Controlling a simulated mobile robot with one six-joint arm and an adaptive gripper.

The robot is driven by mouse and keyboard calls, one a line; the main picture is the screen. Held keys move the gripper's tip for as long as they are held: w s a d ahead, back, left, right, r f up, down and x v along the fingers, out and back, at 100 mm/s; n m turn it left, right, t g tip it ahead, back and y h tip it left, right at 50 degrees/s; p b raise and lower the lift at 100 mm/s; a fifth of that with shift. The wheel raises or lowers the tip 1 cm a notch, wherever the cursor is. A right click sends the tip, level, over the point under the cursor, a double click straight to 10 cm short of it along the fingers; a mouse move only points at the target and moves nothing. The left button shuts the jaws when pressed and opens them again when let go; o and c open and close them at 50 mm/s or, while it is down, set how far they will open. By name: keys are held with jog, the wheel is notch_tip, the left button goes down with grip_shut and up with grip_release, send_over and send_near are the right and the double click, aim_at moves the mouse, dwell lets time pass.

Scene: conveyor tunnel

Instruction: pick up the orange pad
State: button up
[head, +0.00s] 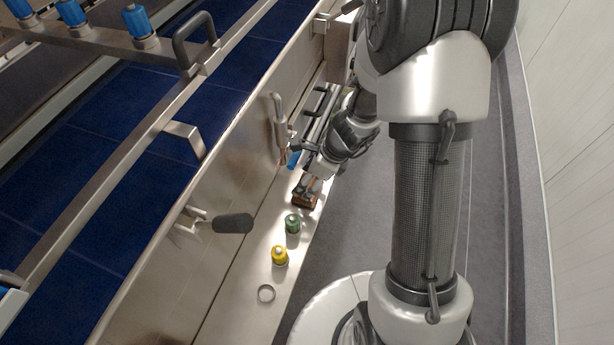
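A small orange-brown block with dark parts, which looks like the orange pad (304,202), lies on the narrow metal ledge beside the conveyor. My gripper (307,188) reaches down from my arm right over it. The fingertips are at the pad's upper side and cover part of it. They are too small here to tell whether they touch or grip it, or how wide they are open.
On the same ledge (240,310) stand a green-topped piece (292,224), a yellow-topped piece (279,256) and a flat metal ring (266,293). A blue piece (294,158) is just behind my gripper. A dark-handled lever (232,223) juts from the conveyor's side wall.

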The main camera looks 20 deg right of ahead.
jog(key=r+p, duration=0.1)
jog(key=r, duration=0.1)
jog(key=r+p, duration=0.1)
jog(key=r, duration=0.1)
jog(key=r+p, duration=0.1)
jog(key=r, duration=0.1)
jog(key=shift+d+r, duration=0.3)
jog(key=shift+d, duration=0.1)
jog(key=s+d+p, duration=0.1)
jog(key=s+d, duration=1)
jog(key=d, duration=0.4)
jog(key=shift+d+f, duration=0.1)
